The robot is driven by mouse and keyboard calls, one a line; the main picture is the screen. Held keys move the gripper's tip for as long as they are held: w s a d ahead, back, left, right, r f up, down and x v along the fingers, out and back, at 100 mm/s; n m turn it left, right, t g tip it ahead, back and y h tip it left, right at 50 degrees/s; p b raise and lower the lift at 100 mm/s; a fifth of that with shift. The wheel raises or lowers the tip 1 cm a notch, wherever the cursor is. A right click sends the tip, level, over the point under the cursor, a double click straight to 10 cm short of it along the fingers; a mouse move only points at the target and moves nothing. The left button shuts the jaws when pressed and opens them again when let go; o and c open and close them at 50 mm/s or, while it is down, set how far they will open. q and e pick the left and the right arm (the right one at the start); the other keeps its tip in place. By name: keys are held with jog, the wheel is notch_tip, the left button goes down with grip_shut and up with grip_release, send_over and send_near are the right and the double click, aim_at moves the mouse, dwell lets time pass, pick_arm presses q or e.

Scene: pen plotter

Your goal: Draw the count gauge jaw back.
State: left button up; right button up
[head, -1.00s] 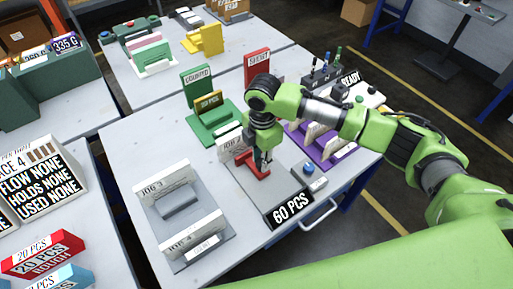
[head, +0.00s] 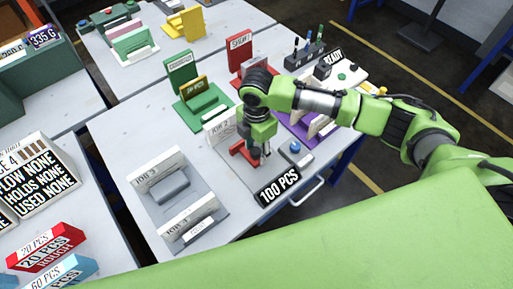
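The count gauge is a grey base (head: 236,178) with a black display (head: 279,187) reading "100 PCS" on its front. Its red jaw (head: 240,150) stands on the base, partly hidden by my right gripper. My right gripper (head: 262,154) points down right beside the red jaw, on its right side. Its fingers are small and partly covered, so I cannot tell whether they grip the jaw or only touch it. A white "JOB 2" card (head: 219,128) stands just behind the jaw. My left gripper is out of view.
A blue button (head: 295,147) sits right of the gripper. A grey rack with a "JOB 3" card (head: 160,167) stands at left. Behind are a green holder (head: 181,70), a red holder (head: 240,42) and a purple rack (head: 291,121).

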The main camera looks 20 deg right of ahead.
jog(key=shift+w+r, duration=0.15)
jog(key=shift+r, duration=0.35)
notch_tip(320, 180, up, 11)
jog(key=shift+s+f, duration=0.1)
jog(key=shift+s, duration=0.1)
